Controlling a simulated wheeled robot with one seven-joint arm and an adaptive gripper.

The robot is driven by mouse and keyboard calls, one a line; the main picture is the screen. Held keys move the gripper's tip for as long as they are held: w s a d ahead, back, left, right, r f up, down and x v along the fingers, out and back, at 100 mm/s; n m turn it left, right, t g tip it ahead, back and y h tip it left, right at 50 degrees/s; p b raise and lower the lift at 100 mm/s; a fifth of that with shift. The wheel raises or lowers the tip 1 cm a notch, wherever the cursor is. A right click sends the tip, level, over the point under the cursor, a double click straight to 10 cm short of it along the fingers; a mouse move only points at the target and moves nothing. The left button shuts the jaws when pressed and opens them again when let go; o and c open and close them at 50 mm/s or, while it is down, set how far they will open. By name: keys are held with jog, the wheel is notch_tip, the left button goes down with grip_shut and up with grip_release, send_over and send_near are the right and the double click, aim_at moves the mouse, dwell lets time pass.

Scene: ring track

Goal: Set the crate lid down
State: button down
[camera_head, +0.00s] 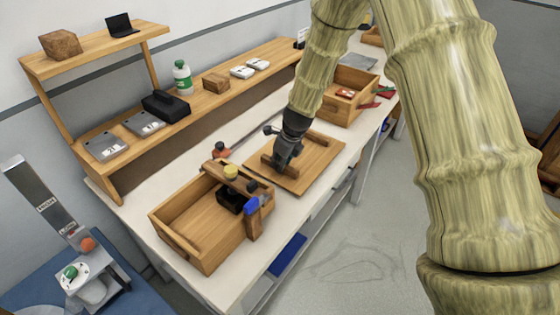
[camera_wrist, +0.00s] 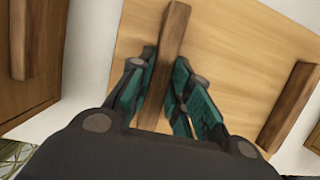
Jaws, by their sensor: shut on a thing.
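The crate lid (camera_head: 310,172) is a flat, light wooden board with two darker wooden bars across it. It lies flat on or just above the white bench; I cannot tell which. My gripper (camera_head: 283,160) points down and is shut on the lid's near-left bar. In the wrist view, the lid (camera_wrist: 225,60) fills the middle and right. The gripped bar (camera_wrist: 168,50) runs between my fingers (camera_wrist: 168,95), and the other bar (camera_wrist: 288,108) is at right. An open wooden crate (camera_head: 185,240) stands to the lid's left in the head view, with dark items and a blue-handled tool.
A second wooden crate (camera_head: 345,108) with red items stands beyond the lid. A small red-and-black object (camera_head: 220,150) sits near the open crate. A shelf (camera_head: 225,97) along the wall holds a bottle (camera_head: 182,77), boxes and grey devices. Bare bench (camera_head: 165,205) shows around the lid.

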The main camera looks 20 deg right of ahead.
dwell(0.3)
jog(key=c, duration=1.3)
grip_release()
jog(key=shift+f, duration=0.15)
jog(key=b+v, duration=0.1)
jog(key=v, duration=1.1)
jog(key=shift+a+b, duration=0.1)
jog(key=shift+b, duration=0.2)
